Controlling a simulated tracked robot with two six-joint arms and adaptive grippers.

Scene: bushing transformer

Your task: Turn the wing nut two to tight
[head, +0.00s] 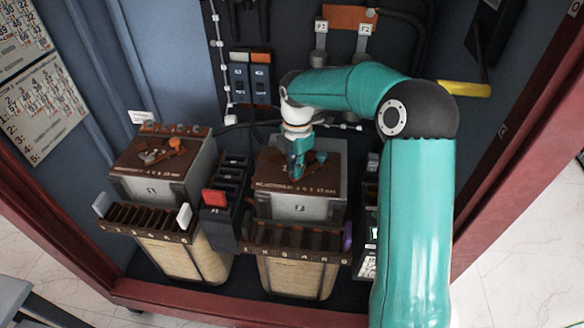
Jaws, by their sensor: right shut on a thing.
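My right gripper (298,172) comes down over the brown top of the middle transformer box (300,207), whose front plate appears to read 2. Its teal fingers point down and are shut on wing nut two at the top plate. The nut is hidden behind the fingers and is too small to make out. My left gripper is not in view.
A similar box (160,186) stands at the left with an orange-brown part (176,143) on its top. Between the boxes is a dark terminal block with a red switch (215,197). A yellow handle (464,89) juts out at the right. Red cabinet frame edges enclose the space.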

